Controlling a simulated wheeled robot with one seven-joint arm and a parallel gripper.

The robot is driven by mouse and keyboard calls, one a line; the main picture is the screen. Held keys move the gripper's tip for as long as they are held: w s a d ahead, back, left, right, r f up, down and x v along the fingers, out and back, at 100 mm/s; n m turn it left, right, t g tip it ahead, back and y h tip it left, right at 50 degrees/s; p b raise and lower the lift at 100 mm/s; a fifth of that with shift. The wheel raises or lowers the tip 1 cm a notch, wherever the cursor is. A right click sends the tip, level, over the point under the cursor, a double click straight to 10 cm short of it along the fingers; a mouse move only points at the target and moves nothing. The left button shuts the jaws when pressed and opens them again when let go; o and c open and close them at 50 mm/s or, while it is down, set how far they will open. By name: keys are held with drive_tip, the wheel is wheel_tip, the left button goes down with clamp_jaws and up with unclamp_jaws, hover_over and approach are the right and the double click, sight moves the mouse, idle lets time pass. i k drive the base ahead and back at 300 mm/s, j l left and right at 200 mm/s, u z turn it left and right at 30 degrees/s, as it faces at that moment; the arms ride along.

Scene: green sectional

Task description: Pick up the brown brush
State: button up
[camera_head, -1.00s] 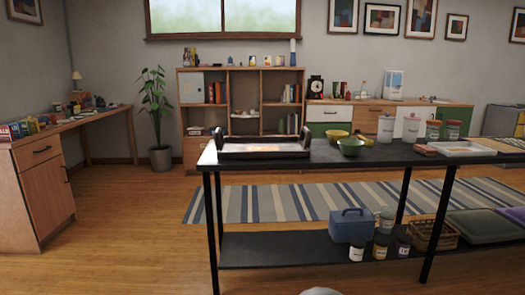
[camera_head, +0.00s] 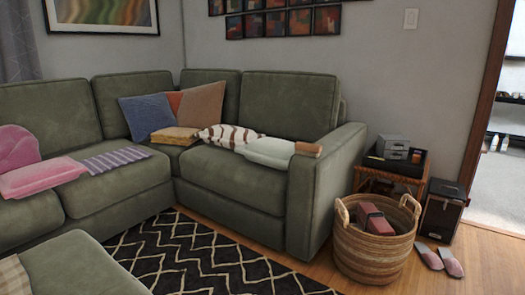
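A small brown, flat-ended object (camera_head: 308,149) lies at the inner side of the sofa's right arm, beside a pale folded cloth (camera_head: 266,152). It could be the brown brush, but it is too small to tell. No other thing that I can make out as a brush shows. My gripper is not in view.
A green sectional sofa (camera_head: 235,176) fills the left and middle, with cushions and throws on it. A wicker basket (camera_head: 372,250) stands right of the sofa arm, before a small side table (camera_head: 388,177). Slippers (camera_head: 440,260) lie on the wood floor. A doorway opens at right.

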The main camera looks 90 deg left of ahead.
sight(302, 149)
drive_tip(key=u, duration=2.8)
drive_tip(key=i+l+u, duration=0.45)
drive_tip(key=i+l, duration=0.95)
drive_tip(key=i, duration=0.1)
